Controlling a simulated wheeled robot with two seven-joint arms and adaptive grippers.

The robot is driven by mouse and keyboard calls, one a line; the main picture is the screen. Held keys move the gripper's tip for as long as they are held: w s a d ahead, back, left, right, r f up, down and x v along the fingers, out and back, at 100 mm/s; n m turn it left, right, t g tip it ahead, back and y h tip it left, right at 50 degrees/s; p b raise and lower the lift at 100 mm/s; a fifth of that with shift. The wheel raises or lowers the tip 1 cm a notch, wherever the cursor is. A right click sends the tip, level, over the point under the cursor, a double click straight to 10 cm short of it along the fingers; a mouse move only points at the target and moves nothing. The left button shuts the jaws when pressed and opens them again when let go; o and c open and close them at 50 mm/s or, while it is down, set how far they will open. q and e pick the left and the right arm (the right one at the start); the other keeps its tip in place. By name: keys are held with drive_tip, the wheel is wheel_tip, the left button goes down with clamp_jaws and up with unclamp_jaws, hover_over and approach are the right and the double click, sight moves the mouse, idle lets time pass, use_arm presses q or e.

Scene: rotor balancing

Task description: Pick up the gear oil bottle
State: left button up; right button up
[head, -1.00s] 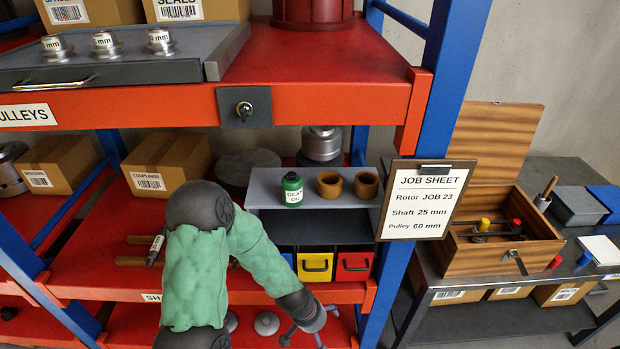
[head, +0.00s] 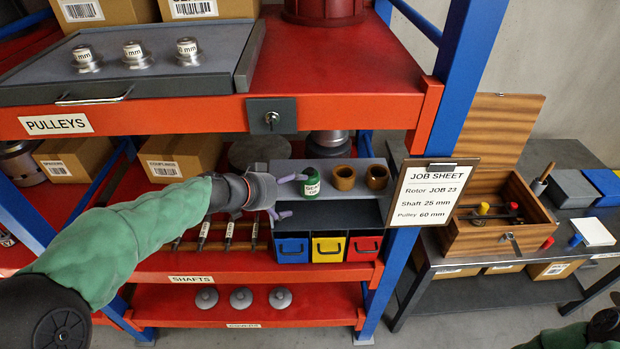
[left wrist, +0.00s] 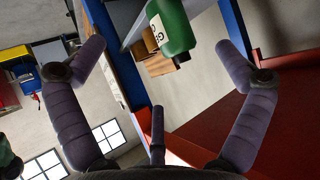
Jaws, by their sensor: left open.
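The gear oil bottle (head: 311,185) is green with a white label and stands on the grey riser (head: 372,166) on the red middle shelf. My left gripper (head: 289,196) is just left of the bottle, open and empty, with its fingers pointing right. One finger is near the bottle's side; I cannot tell whether it touches. In the left wrist view the bottle (left wrist: 176,28) shows at the top between the spread fingers of my left gripper (left wrist: 160,60), farther out than the fingertips. My right gripper is not seen; only a piece of my right arm shows at the lower right.
Blue, yellow and red bins (head: 327,250) sit below. The red upper shelf (head: 330,100) overhangs. A blue post and the job sheet (head: 433,197) stand to the right.

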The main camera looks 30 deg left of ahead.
sight(307, 186)
use_arm(q)
drive_tip(key=x, duration=1)
drive_tip(key=shift+w+r+p, duration=0.2)
drive_tip(key=shift+w+p, duration=0.1)
drive_tip(key=shift+w, duration=0.2)
drive_tip(key=shift+s, duration=0.1)
drive_tip(key=shift+a, duration=0.1)
drive_tip(key=c, duration=1.4)
